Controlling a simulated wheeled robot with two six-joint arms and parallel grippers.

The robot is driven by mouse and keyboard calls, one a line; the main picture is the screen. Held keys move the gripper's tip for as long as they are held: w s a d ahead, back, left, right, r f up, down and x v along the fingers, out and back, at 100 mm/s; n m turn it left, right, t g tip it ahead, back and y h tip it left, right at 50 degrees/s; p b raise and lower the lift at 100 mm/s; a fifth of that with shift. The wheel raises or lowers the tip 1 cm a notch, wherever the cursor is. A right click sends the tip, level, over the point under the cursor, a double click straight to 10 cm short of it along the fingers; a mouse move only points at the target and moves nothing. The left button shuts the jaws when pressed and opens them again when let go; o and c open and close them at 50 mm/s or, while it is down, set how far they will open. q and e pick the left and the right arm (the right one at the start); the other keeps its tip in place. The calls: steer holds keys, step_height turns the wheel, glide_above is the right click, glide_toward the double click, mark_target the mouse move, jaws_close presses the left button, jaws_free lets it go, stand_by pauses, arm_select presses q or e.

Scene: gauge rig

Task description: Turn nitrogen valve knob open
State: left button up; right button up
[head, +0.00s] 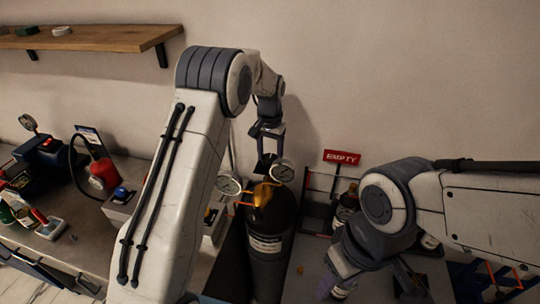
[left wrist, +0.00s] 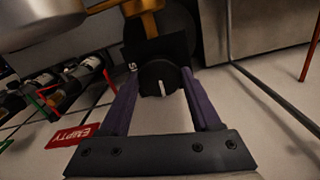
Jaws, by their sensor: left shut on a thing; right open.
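The valve knob (left wrist: 158,76) is round and black with a white pointer line, which runs nearly straight up and down in the left wrist view. My left gripper (left wrist: 160,88) has its purple fingers on both sides of the knob and is shut on it. In the head view this gripper (head: 268,150) is above the brass regulator (head: 262,194) of a dark gas cylinder (head: 270,275). Two round gauges, one at the left (head: 228,184) and one at the right (head: 283,173), flank it. My right gripper (head: 375,290) is open, low at the right, partly cut off by the frame.
A red EMPTY sign (head: 342,158) stands by a rack with dark bottles (head: 347,203) right of the cylinder. A wooden shelf (head: 85,38) hangs at upper left.

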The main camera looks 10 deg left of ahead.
mark_target(270, 157)
arm_select(q)
steer(key=shift+n, duration=0.3)
steer(key=o, duration=1.4)
steer(key=shift+c, duration=0.2)
steer(key=shift+r, duration=0.1)
steer(key=shift+r, duration=0.35)
step_height(270, 157, up, 10)
steer(key=b, duration=0.2)
steer(key=shift+f+b, duration=0.2)
steer(key=shift+b, duration=0.15)
